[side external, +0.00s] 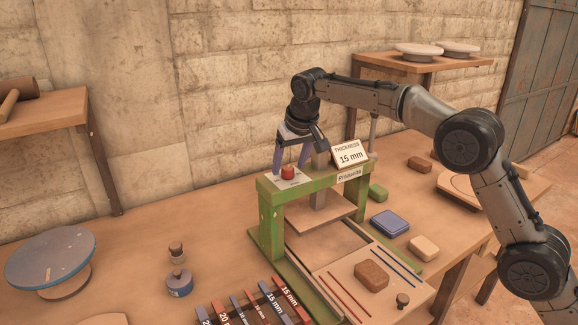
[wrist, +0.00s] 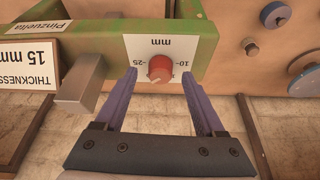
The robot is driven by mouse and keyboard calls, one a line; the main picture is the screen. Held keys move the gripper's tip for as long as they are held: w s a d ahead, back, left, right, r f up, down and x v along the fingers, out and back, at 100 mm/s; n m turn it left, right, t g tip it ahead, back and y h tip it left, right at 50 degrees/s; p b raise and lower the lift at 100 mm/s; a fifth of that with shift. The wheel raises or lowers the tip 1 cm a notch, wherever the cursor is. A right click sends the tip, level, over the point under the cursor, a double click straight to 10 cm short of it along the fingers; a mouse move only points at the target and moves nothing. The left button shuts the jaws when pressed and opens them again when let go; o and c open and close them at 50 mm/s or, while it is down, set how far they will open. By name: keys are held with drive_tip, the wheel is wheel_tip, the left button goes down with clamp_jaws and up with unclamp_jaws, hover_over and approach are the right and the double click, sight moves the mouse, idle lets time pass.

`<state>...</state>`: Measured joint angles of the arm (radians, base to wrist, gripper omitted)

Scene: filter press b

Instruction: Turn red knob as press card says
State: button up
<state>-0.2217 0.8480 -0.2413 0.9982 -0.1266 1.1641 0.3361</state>
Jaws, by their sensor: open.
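The red knob (side external: 288,172) sits on a white dial plate (wrist: 185,48) on top of the green press frame. In the wrist view the knob (wrist: 160,67) shows with a pale mark near its lower edge; the plate reads upside down, with "mm", "25" and "10" legible and other marks partly hidden. The press card (side external: 349,155) reads "THICKNESS 15 mm"; it also shows in the wrist view (wrist: 28,75). My gripper (wrist: 160,73) is open, its two purple fingers on either side of the knob with gaps. I cannot tell whether they are level with it.

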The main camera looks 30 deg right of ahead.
drive_tip(key=shift+w+f, duration=0.25)
drive_tip(key=shift+f, duration=0.3)
clamp_jaws()
